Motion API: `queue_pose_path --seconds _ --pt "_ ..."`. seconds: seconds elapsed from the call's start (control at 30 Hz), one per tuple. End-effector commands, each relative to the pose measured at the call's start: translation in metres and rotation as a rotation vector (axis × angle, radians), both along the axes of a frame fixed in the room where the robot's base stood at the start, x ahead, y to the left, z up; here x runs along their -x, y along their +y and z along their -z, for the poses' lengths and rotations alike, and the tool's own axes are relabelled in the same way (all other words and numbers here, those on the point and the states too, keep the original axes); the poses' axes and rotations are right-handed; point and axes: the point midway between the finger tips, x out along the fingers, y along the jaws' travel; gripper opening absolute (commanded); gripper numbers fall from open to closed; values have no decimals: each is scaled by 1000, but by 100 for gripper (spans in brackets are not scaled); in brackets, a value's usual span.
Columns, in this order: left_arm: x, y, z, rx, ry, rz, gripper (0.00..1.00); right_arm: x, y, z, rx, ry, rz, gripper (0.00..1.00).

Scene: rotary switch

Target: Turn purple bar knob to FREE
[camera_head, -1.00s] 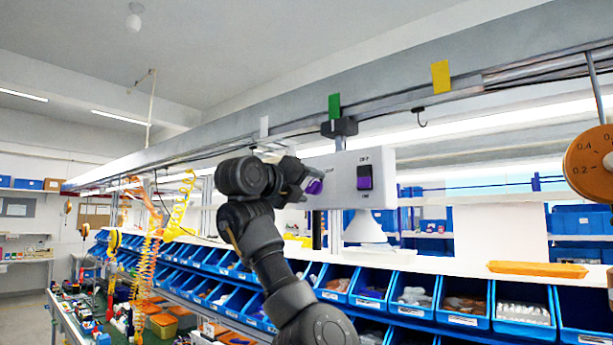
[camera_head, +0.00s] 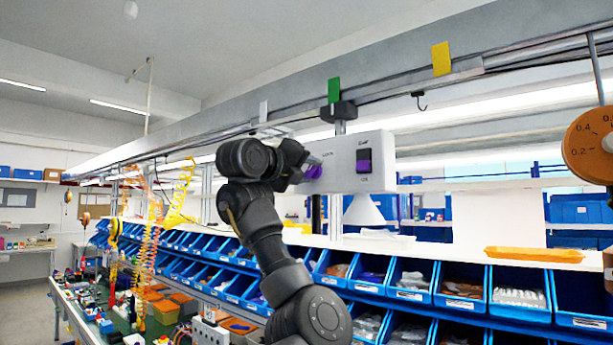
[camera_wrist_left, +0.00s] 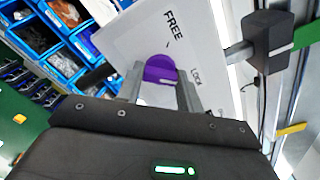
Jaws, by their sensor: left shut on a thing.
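The purple bar knob (camera_wrist_left: 160,70) sits on the front of a white switch box (camera_head: 343,152). In the left wrist view the box face (camera_wrist_left: 125,40) carries the printed words FREE and LOCK near the knob. My left gripper (camera_wrist_left: 160,82) is shut on the knob, with one finger on each side of it. In the head view the gripper (camera_head: 308,172) reaches the box from the left and partly covers the knob (camera_head: 314,170). A black and purple rocker switch (camera_head: 364,160) is on the right part of the box. My right gripper is not in view.
A grey overhead beam with green (camera_head: 334,90) and yellow (camera_head: 441,58) tags runs above the box. Rows of blue bins (camera_head: 462,292) stand below it. An orange tray (camera_head: 533,254) lies on the shelf at right, and a round orange dial (camera_head: 590,146) hangs at far right.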

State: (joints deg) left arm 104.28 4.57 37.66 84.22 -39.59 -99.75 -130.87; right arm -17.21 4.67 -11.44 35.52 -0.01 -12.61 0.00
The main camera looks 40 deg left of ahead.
Motion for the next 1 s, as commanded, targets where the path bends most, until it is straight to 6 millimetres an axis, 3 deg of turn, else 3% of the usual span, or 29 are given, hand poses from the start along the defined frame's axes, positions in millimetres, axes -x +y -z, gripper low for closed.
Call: queue_pose_path --seconds 0.03,0.2,0.4,1.0 --pt "1 1 7 19 -1 -1 14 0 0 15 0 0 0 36" --pt "1 1 11 130 -3 -2 14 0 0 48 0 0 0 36" --pt "1 1 8 312 -6 -1 14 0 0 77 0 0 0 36" --pt "0 0 4 884 -17 -2 14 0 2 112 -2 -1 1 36"
